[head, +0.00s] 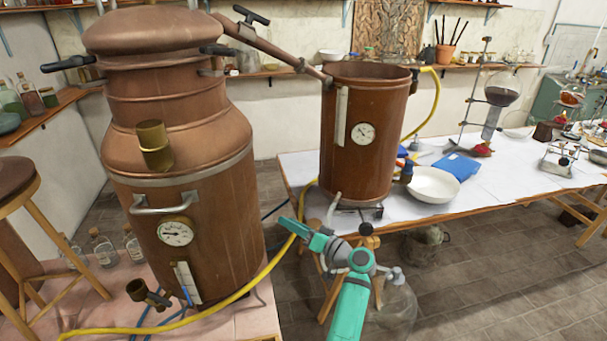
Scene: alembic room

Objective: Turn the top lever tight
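The top lever is a black T-shaped handle (251,15) on the sloping copper pipe (265,45) at the top of the large copper still (185,150). Two other black handles show lower, one at the left of the still's lid (68,63) and one at its right (219,51). My gripper (292,217) is at the end of the teal arm, low in the middle of the view. It is well below the top lever and apart from it. Its fingers are small here, so I cannot tell how far apart they are. I see nothing held in it.
A smaller copper vessel (365,135) stands on the white-topped table (300,165), right of the still. A white bowl (433,185) and a blue item (456,166) lie beside it. A yellow hose (245,290) runs along the floor side. A stool (20,190) stands left.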

